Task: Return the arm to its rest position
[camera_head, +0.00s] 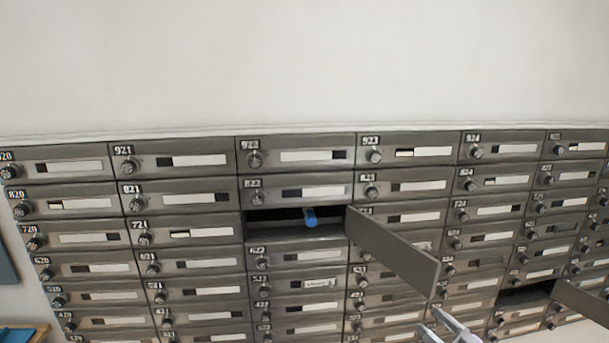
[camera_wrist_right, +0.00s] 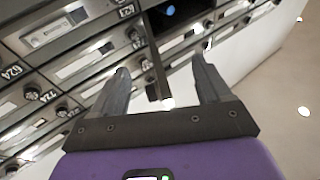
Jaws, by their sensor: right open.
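My right gripper (camera_head: 440,325) is at the bottom of the head view, below the open door of one mailbox. In the right wrist view its two fingers (camera_wrist_right: 160,85) are apart with nothing held between them. The open mailbox door (camera_head: 395,250) swings out to the right of its dark compartment (camera_head: 275,222). A blue cylindrical thing (camera_head: 310,217) lies inside that compartment, its end facing out. In the right wrist view the blue end (camera_wrist_right: 170,10) shows at the top, and the door edge (camera_wrist_right: 155,60) appears between the fingers, beyond them. My left gripper is not in view.
A wall of grey numbered mailboxes (camera_head: 185,160) with round locks fills the lower head view. A second door (camera_head: 582,302) stands open at the lower right beside a dark compartment (camera_head: 522,296). A wooden-edged surface with blue (camera_head: 20,334) is at the lower left. Plain wall is above.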

